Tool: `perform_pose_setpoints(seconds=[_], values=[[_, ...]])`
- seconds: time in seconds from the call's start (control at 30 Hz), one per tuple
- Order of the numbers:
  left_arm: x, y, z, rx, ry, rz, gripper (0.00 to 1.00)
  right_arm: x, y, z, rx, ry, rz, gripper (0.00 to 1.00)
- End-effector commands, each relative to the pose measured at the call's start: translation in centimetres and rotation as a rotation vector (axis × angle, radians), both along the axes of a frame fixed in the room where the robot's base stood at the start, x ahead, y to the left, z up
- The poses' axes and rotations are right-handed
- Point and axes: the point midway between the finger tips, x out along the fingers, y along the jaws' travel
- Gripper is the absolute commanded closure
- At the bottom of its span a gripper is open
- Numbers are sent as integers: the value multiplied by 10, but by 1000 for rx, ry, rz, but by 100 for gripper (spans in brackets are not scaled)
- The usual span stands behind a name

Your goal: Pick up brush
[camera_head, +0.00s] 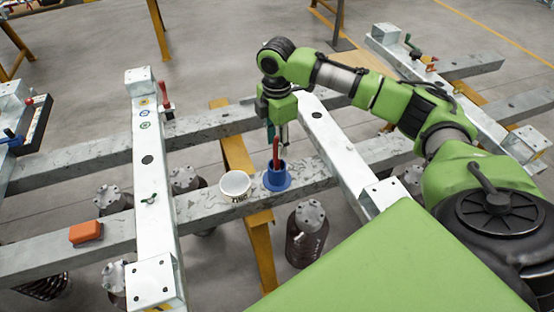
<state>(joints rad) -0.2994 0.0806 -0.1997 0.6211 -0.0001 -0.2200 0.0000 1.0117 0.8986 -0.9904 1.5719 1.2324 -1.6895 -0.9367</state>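The brush (276,150) has a red handle that stands upright out of a blue holder (277,181) on the grey beam. The holder hides its lower part. My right gripper (279,136) points down at the top of the handle, close above or behind it. Its dark fingers are small and partly overlap the handle, so I cannot tell whether they are open or touch it. My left gripper is not in view.
A white cup marked "ZINC" (235,185) stands just left of the holder. An orange box (86,232) lies further left on the beam. Pale crossbars (148,175) rise on both sides. Dark ribbed insulators (307,240) hang below the beams.

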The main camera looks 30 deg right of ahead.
Motion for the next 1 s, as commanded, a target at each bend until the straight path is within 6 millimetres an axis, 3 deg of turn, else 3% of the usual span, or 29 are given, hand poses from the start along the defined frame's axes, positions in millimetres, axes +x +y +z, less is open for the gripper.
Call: perform_pose_setpoints(seconds=[0.3, 0.6, 0.63, 0.77, 1.0], values=[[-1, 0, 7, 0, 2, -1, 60, -6, 4, -43, -1, 4, 0, 65], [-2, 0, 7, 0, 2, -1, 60, -5, 4, -50, -1, 0, 1, 65], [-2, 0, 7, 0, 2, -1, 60, -5, 4, -50, -1, 0, 1, 67], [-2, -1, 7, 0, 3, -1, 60, -5, 4, -50, -1, 0, 1, 100], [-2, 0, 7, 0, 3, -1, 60, -5, 4, -50, -1, 0, 1, 100]])
